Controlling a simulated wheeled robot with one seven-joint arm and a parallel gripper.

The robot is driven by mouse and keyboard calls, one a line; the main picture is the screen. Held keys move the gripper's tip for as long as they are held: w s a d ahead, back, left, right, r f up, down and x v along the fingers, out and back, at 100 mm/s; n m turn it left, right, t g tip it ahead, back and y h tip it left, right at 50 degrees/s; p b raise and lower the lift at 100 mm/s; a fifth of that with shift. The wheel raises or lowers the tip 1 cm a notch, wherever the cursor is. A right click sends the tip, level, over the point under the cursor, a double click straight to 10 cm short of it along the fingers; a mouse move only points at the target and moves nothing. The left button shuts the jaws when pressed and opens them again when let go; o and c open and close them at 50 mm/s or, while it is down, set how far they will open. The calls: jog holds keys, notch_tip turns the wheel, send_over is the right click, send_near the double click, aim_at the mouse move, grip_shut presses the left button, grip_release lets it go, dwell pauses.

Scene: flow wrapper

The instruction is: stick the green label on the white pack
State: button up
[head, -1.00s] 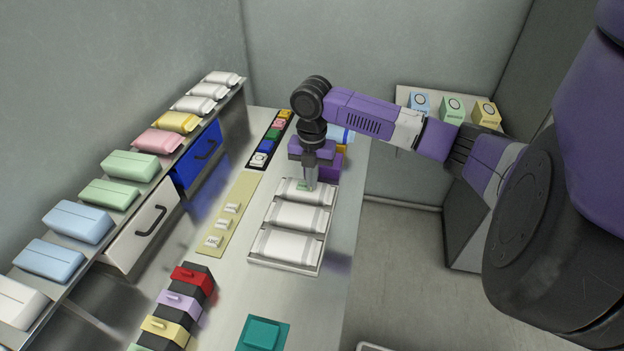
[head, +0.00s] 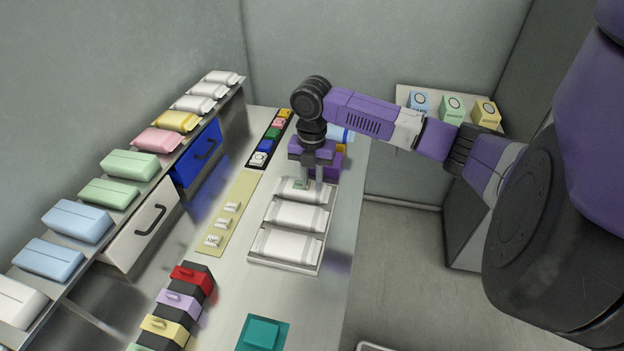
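Three white packs lie side by side in a light tray (head: 284,268) on the bench: a far pack (head: 316,194), a middle pack (head: 294,217) and a near pack (head: 286,245). The small green label (head: 300,184) shows at the left part of the far pack's top, under my gripper (head: 310,180). It appears to lie on the pack; a finger partly covers it. My gripper points down just above the far pack, with its two fingers apart and nothing visible between them.
A yellow strip (head: 240,205) with several small white pieces lies left of the tray. A dark strip with coloured blocks (head: 265,145) lies behind it. Coloured packs stand on a sloped shelf (head: 150,183) at left. A teal block (head: 262,334) lies in front.

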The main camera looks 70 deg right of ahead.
notch_tip(320, 180, up, 8)
jog(key=shift+b, duration=0.3)
jog(key=shift+f, duration=0.1)
dwell(0.6)
